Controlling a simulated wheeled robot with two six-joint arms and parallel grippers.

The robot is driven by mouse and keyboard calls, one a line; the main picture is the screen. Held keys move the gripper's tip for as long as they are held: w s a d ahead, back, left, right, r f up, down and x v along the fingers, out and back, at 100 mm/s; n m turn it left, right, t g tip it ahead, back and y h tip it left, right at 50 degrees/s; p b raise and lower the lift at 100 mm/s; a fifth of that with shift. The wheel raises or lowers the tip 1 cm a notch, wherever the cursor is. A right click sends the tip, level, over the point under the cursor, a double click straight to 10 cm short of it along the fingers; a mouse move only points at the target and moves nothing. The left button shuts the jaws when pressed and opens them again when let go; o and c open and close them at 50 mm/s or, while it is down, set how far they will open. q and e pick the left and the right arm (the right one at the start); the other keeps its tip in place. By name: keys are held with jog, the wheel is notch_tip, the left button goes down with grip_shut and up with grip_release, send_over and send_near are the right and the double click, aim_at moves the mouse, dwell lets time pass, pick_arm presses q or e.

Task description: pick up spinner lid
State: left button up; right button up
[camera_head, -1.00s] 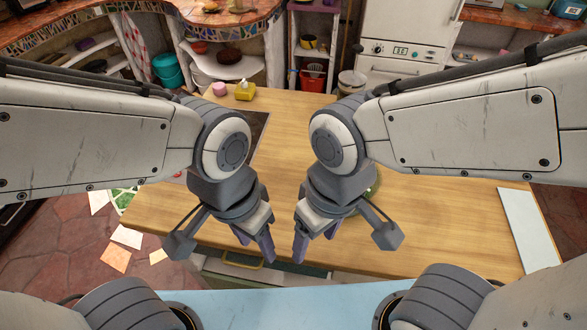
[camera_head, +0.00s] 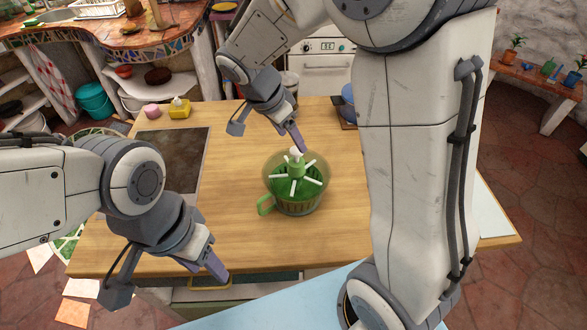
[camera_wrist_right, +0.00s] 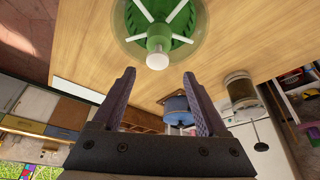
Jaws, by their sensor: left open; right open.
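The spinner (camera_head: 295,188) is a clear bowl with a green basket and a green handle, standing on the wooden counter. Its lid (camera_head: 296,172) is on top, with white spokes, a green hub and a white knob (camera_head: 295,153). My right gripper (camera_head: 296,138) is open just behind and above the knob. In the right wrist view the lid (camera_wrist_right: 165,20) and knob (camera_wrist_right: 157,61) are beyond the open fingers (camera_wrist_right: 160,95), with nothing between them. My left gripper (camera_head: 212,272) is open and empty near the counter's front edge.
A dark flat panel (camera_head: 172,158) lies on the counter at left. A pink item (camera_head: 151,111) and a yellow item (camera_head: 179,110) stand at the back left. A blue object (camera_head: 348,97) is at the back right, partly behind my right arm. The counter front is mostly clear.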

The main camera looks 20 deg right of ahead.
aim_at(296, 149)
jog(key=x, duration=0.3)
jog(key=shift+f, duration=0.25)
jog(key=shift+d+f+p, duration=0.25)
jog(key=shift+f+p, duration=0.3)
jog(key=shift+p, duration=0.05)
jog(key=p+x, duration=0.1)
jog(key=x, duration=0.2)
jog(key=shift+f, duration=0.4)
jog(key=shift+d+f, duration=0.1)
jog(key=shift+f, duration=0.25)
grip_shut()
